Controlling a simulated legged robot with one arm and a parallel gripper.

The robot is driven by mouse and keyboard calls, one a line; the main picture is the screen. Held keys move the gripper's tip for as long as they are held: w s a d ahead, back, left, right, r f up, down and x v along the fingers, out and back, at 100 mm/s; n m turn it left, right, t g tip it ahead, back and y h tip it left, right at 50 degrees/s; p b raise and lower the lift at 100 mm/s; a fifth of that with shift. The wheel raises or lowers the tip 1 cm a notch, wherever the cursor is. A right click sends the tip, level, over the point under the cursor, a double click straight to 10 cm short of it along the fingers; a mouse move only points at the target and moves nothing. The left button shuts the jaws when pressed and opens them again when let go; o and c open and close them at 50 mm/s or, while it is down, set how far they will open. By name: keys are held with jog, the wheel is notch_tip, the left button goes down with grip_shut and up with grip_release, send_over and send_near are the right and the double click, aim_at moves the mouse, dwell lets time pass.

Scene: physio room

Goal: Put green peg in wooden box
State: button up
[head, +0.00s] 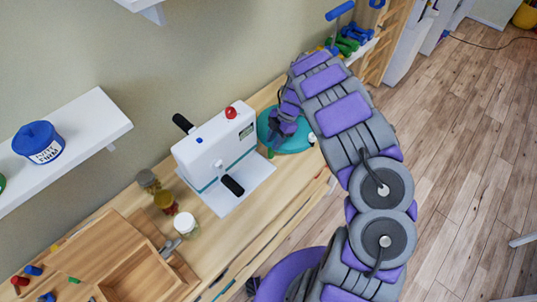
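My arm reaches over the table, and my gripper (279,140) is at its end above the teal round cushion (297,145). A small green piece (270,153) shows just below the gripper; I cannot tell whether it is held or what its full shape is. The finger opening is too small and dark to read. The wooden box (137,277) is at the lower left, with open compartments and its lower part cut off by the picture edge. A small green peg (74,281) lies on the wooden surface at its left, near red and blue pegs (33,270).
A white machine (215,150) with black handles and a red knob stands between my gripper and the wooden box. Several jars (165,202) stand beside the box. A white shelf (70,145) with a blue tub (38,142) juts from the wall. Dumbbells (350,40) lie at the far end.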

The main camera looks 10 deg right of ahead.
aim_at(271, 151)
jog(key=shift+d+f, duration=0.45)
jog(key=shift+f, duration=0.2)
jog(key=x, duration=0.2)
jog(key=a+b+x, duration=0.1)
jog(key=x, duration=0.2)
jog(key=shift+r+b, duration=0.1)
jog(key=shift+b, duration=0.2)
jog(key=shift+d, duration=0.1)
jog(key=shift+d, duration=0.25)
jog(key=c, duration=0.3)
grip_shut()
